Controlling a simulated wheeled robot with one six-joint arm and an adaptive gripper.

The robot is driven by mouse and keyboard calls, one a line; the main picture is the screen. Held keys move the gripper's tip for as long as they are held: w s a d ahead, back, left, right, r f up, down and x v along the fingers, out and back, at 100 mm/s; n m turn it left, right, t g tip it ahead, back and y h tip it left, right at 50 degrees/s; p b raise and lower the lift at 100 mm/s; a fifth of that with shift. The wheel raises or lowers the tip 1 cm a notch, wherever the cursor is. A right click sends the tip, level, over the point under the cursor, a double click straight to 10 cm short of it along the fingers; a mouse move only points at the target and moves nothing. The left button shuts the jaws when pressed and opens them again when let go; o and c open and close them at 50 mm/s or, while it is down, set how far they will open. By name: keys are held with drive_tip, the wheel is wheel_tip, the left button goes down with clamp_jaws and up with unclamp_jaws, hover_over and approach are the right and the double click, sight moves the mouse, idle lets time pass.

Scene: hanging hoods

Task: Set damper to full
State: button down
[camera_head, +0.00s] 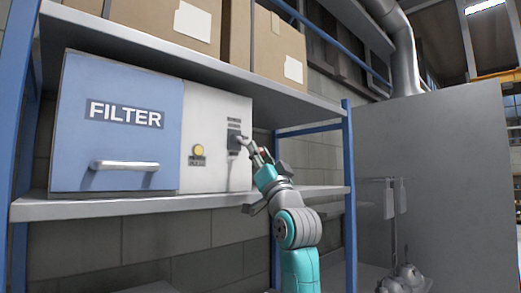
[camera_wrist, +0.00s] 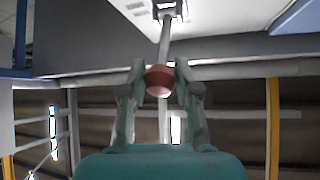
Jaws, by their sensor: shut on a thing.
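The damper lever (camera_head: 243,141) sticks out of a dark plate (camera_head: 234,138) on the white panel right of the blue filter door. Small markings stand above the plate, too small to read. In the wrist view the lever's grey rod (camera_wrist: 165,38) ends in a red knob (camera_wrist: 158,80). My gripper (camera_wrist: 160,75) is shut on the red knob, one finger on each side. In the head view my gripper (camera_head: 263,157) is at the lever's outer end and hides most of the knob. The lever's exact setting cannot be told.
The filter unit (camera_head: 118,120) stands on a grey shelf (camera_head: 120,207), with a yellow button (camera_head: 199,150) left of the lever. Cardboard boxes (camera_head: 275,45) sit above. A blue post (camera_head: 349,170) and a large grey cabinet (camera_head: 440,180) stand right of my arm.

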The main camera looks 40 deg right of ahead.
drive_tip(key=shift+w+f, duration=0.25)
drive_tip(key=shift+f, duration=0.1)
drive_tip(key=c, duration=0.8)
unclamp_jaws()
drive_tip(key=v, duration=1.2)
drive_tip(key=shift+d+r, duration=0.1)
